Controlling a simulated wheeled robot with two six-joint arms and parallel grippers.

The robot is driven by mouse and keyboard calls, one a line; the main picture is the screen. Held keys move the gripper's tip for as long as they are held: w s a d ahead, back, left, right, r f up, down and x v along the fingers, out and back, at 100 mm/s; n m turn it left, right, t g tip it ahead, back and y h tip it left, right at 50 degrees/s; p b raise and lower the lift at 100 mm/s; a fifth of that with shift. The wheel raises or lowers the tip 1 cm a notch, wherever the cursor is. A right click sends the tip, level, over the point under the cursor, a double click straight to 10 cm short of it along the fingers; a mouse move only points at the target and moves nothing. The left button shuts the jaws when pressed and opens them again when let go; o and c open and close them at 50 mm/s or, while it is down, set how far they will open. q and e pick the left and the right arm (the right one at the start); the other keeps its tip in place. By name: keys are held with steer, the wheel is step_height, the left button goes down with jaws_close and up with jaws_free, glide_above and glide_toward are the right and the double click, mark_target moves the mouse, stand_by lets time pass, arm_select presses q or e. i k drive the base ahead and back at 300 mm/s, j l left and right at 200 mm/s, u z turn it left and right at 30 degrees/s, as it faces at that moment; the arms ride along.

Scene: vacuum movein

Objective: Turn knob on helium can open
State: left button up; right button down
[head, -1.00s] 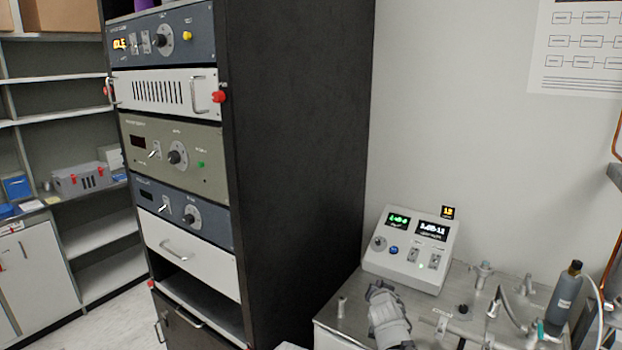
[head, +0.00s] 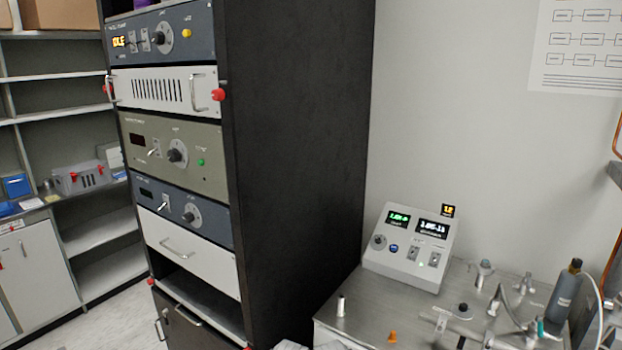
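A dark grey bottle-shaped can (head: 565,294) stands at the right on the metal worktop, leaning slightly in the picture. It looks like the helium can, but no label is readable. A small dark cap or knob (head: 576,265) sits on its top; whether it is open or closed cannot be told. A white hose curves down just right of the can. No gripper fingers show. Only a pale grey piece, which may be part of my arm, shows at the bottom edge left of the worktop, well away from the can.
The metal worktop (head: 362,314) carries a control box (head: 410,247) with lit displays, metal pipe fittings (head: 520,312) beside the can, a small light cylinder (head: 341,306) and an orange piece (head: 392,337). A tall dark instrument rack (head: 295,170) stands left of the worktop.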

mark_target(577, 262)
steer(key=z, duration=1.55)
